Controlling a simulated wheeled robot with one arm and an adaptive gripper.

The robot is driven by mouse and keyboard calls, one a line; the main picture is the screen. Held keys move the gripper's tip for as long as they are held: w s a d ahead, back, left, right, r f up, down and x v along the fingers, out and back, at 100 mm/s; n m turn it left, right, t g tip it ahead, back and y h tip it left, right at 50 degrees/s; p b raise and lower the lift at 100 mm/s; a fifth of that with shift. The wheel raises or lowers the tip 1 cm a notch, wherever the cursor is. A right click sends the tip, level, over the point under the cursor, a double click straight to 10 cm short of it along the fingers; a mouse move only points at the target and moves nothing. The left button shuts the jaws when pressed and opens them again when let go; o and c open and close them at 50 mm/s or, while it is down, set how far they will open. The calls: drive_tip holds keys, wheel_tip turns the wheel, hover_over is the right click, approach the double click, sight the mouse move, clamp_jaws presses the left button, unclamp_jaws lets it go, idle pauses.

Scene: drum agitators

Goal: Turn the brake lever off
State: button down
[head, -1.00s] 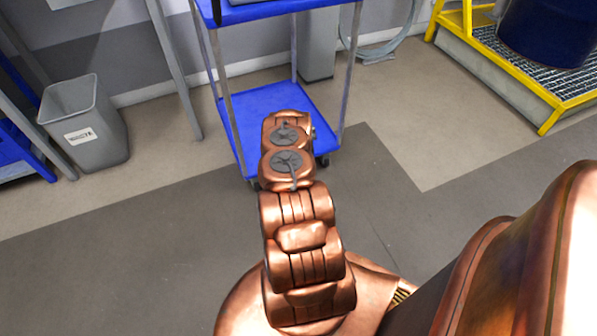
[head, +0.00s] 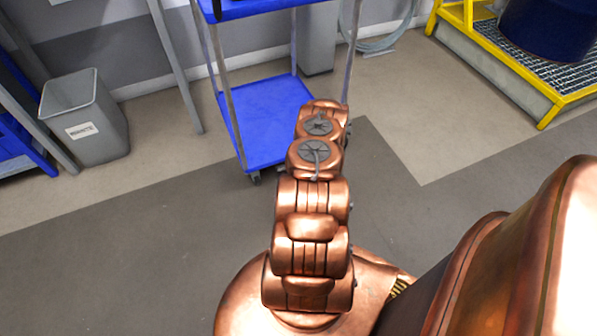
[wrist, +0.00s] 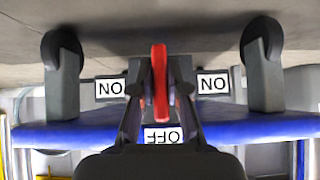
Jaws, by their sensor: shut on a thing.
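The wrist view is upside down, with floor at the top. The red brake lever (wrist: 160,75) stands in its middle, over a grey bracket. My gripper (wrist: 160,98) reaches up from the bottom, its two dark fingers on either side of the lever, shut on it. An ON label (wrist: 110,90) is left of the lever and another ON label (wrist: 213,86) is right. An OFF label (wrist: 164,137) lies below it, between the fingers. In the head view my arm hides the gripper and lever.
Two black caster wheels (wrist: 262,40) flank the lever under the blue cart's edge (wrist: 60,131). In the head view the blue cart (head: 262,110) stands ahead. A grey waste bin (head: 85,120) is left and a yellow-framed platform (head: 510,75) right. Floor between is clear.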

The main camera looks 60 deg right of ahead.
drive_tip(key=c, duration=1.2)
unclamp_jaws()
drive_tip(key=shift+o, duration=0.2)
drive_tip(key=v, duration=1.2)
drive_tip(key=shift+d, duration=0.15)
drive_tip(key=shift+r, duration=0.15)
